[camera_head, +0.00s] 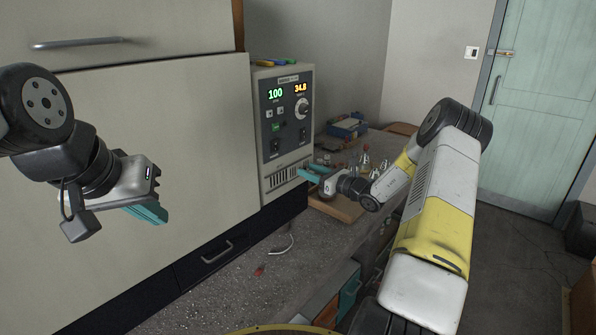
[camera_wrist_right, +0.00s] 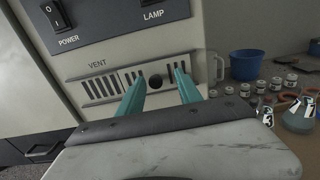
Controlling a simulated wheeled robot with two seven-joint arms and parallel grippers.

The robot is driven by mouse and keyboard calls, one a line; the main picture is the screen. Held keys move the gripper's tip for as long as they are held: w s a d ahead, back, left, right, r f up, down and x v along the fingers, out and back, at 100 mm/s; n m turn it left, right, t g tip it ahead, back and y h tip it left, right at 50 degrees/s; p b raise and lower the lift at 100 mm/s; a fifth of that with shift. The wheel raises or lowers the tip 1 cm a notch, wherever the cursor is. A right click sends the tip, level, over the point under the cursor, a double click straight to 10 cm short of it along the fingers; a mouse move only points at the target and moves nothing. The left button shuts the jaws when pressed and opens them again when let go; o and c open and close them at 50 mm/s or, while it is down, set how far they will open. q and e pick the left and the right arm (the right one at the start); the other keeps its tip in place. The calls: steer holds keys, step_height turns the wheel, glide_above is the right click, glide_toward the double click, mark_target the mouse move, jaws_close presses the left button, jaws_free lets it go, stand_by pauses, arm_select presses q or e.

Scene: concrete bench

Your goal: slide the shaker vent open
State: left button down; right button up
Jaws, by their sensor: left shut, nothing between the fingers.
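The shaker (camera_head: 283,120) is a cream cabinet with a dark panel reading 100 and 34.8. Its slotted vent (camera_head: 284,177) is low on the front. In the right wrist view the vent (camera_wrist_right: 97,88) has dark slots and a dark round knob (camera_wrist_right: 155,82) toward its right part. My right gripper (camera_wrist_right: 159,74) is open, its two teal fingers apart with the knob showing between them. Contact with the knob cannot be told. In the head view my right gripper (camera_head: 311,172) is at the vent's right end. My left gripper (camera_head: 150,213) is shut and empty, away at the left.
A blue cup (camera_wrist_right: 246,65), small jars and flasks (camera_wrist_right: 300,116) stand right of the shaker. Pale cabinet fronts (camera_head: 150,150) fill the left. The bench front (camera_head: 270,275) is mostly clear, with a white curved handle-like piece and a red spot.

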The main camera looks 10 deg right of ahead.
steer(key=shift+s, duration=0.1)
steer(key=v, duration=0.7)
steer(key=shift+s+d, duration=0.15)
steer(key=shift+s, duration=0.1)
steer(key=s+a+r+n+g, duration=0.5)
steer(key=s+a+r+n, duration=0.1)
steer(key=s+a+n, duration=0.25)
steer(key=s+a+r+n+g, duration=0.5)
steer(key=s+a+r+n, duration=0.15)
steer(key=s+a, duration=0.2)
steer(key=s+d+r+n+h, duration=0.1)
steer(key=s+r+n+h, duration=0.1)
steer(key=s, duration=0.4)
steer(key=s+d+r+n+t+h, duration=0.1)
steer(key=s+d+r+n+h, duration=0.1)
steer(key=s+n+h, duration=0.2)
steer(key=s+d+r+n+t+h, duration=0.1)
steer(key=s+r+n+h, duration=0.1)
steer(key=s+n, duration=0.6)
steer(key=shift+s+d+h, duration=0.25)
steer(key=shift+s+h, duration=0.15)
steer(key=shift+s, duration=0.4)
